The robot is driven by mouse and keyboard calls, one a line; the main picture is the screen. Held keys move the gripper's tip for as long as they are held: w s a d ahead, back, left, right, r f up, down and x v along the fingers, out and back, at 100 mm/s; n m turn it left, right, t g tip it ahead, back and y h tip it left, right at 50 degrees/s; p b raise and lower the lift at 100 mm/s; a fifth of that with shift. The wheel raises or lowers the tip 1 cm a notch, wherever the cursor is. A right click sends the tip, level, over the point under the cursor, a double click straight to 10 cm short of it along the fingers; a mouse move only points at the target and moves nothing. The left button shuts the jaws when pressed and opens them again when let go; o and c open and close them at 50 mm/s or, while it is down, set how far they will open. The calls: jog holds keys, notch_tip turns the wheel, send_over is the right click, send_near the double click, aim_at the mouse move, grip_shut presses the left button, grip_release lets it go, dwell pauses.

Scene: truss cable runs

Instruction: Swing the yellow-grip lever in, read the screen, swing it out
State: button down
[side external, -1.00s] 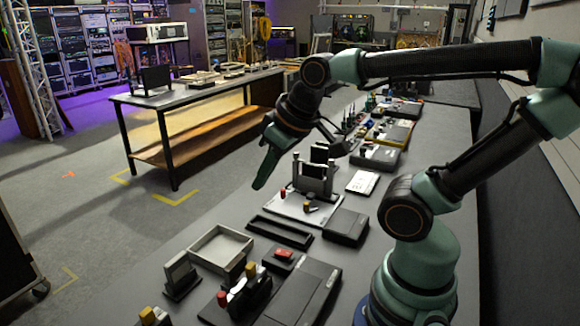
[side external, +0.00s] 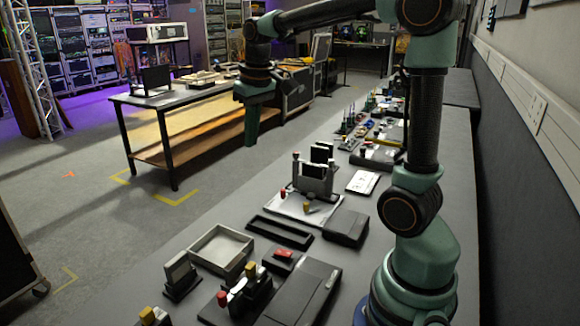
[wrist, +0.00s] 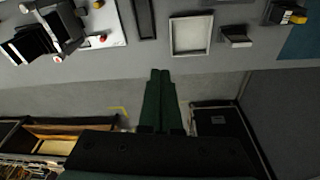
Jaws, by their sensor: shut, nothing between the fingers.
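My gripper (side external: 251,138) hangs fingers-down, high and clear of the bench, left of the devices in the side view. Its fingers are together and empty in the wrist view (wrist: 159,78). Several yellow grips show: one on the near dark device (side external: 251,269), one on the white-plated device (side external: 307,207), and one at the bottom edge (side external: 147,315). Red grips stand by the first two. I cannot tell which is the task's lever. A small upright screen (side external: 180,274) stands left of the near device; its face is unreadable. A dark panel (side external: 316,170) stands on the white-plated device.
An open grey tray (side external: 219,250) and a long black tray (side external: 279,232) lie between the devices. A flat dark box (side external: 345,227) sits to their right. More equipment lines the bench behind. A separate table (side external: 200,95) stands across the aisle; the air around my gripper looks clear.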

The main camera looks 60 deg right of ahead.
jog(key=w+d+f+m+g+y, duration=0.1)
jog(key=d+f+g, duration=0.1)
jog(key=d+f, duration=0.5)
jog(key=w+d+f+m+g+y, duration=0.1)
jog(key=d+f, duration=0.6)
jog(key=d, duration=0.7)
jog(key=shift+w+f+m+g, duration=0.35)
jog(key=shift+m+g, duration=0.25)
jog(key=shift+g, duration=0.1)
jog(key=shift+a, duration=0.1)
jog(key=x, duration=1)
jog(key=shift+s+f, duration=0.15)
jog(key=shift+s, duration=0.1)
jog(key=shift+s+a, duration=0.15)
jog(key=shift+s, duration=0.2)
jog(key=shift+s+a, duration=0.35)
jog(key=shift+s, duration=0.3)
jog(key=shift+s+a, duration=0.35)
jog(key=shift+s, duration=0.35)
jog(key=shift+s+a+n, duration=0.1)
jog(key=shift+a+n, duration=0.25)
jog(key=shift+n, duration=0.35)
